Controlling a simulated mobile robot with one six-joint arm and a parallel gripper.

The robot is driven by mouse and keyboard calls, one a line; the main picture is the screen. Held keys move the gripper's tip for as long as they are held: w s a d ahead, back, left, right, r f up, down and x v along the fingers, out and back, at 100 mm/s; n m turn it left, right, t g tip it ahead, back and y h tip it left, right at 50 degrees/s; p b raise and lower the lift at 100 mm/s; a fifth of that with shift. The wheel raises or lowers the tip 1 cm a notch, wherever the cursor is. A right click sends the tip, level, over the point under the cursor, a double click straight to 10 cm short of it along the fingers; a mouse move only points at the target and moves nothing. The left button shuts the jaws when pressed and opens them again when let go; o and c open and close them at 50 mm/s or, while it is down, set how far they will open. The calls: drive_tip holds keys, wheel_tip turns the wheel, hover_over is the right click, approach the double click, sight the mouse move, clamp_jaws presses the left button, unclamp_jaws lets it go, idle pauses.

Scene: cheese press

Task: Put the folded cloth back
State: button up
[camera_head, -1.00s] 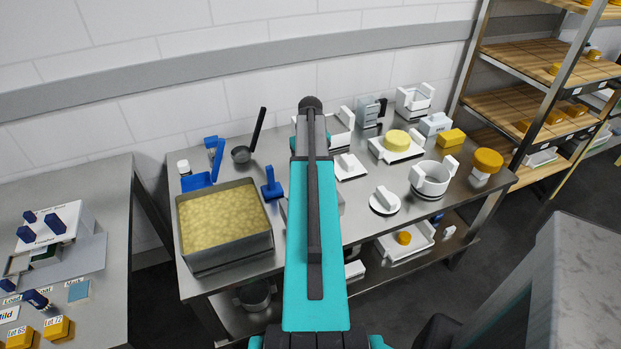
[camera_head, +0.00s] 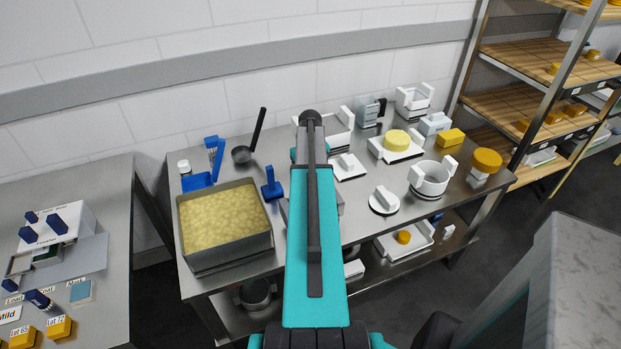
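No thing can be surely told as the folded cloth. A pale bluish-white block (camera_head: 435,124) at the back right of the steel table, beside a yellow block (camera_head: 452,137), may be it, but it is too small to be sure. My teal arm stretches from the bottom middle over the table and hides part of it. My gripper does not show, so its state and anything in it are hidden.
The steel table (camera_head: 353,221) holds a vat of yellow curd (camera_head: 222,219), a white two-handled pot (camera_head: 431,178), a white lid (camera_head: 384,200) and a ladle (camera_head: 243,154). A second table (camera_head: 115,243) stands left. A rack (camera_head: 507,102) stands right.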

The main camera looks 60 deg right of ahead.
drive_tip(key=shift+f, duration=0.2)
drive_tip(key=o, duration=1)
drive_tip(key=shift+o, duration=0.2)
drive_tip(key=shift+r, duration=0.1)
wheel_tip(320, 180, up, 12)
drive_tip(key=b, duration=0.2)
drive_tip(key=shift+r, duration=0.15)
idle(0.8)
